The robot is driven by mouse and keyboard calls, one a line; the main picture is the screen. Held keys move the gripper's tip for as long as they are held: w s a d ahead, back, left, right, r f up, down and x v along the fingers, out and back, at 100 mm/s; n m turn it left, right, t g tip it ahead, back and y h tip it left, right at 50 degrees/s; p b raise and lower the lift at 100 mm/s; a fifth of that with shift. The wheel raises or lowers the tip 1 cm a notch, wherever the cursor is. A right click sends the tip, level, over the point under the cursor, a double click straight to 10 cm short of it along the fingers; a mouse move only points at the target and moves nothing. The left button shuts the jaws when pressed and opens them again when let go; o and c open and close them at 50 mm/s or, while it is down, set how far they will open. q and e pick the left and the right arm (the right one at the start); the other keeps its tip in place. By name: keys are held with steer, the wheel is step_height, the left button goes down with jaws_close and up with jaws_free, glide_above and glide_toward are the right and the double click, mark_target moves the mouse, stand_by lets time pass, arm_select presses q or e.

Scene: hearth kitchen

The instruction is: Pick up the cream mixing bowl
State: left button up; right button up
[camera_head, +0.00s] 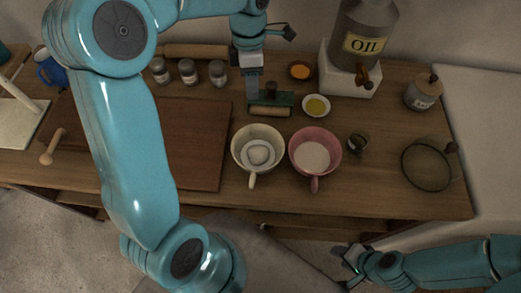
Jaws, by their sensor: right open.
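The cream mixing bowl (257,132) stands upright on the wooden worktop, near the front edge in the middle of the head view. It has a handle at its front, and a pale round shape shows inside it. My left gripper (254,92) points down behind the bowl, apart from it in the picture, beside a green tool with a wooden handle (270,111). Whether its fingers are open or touch that tool is not clear. My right gripper (345,263) is open and empty, low in front of the worktop, to the right of the bowl.
A pink bowl (329,137) stands close to the cream bowl's right side. A brown board (205,150) lies to its left. Small dishes, jars and an oil can (365,20) stand behind. The bare worktop (385,190) is clear at the front right.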

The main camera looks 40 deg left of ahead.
arm_select(q)
glide_above(254, 127)
steer(key=a, duration=0.1)
step_height(254, 127, down, 9)
steer(key=f, duration=0.1)
steer(key=f+p, duration=0.1)
steer(key=f, duration=0.1)
steer(key=f+p, duration=0.1)
steer(key=shift+d+f, duration=0.5)
steer(key=shift+f, duration=0.35)
jaws_close()
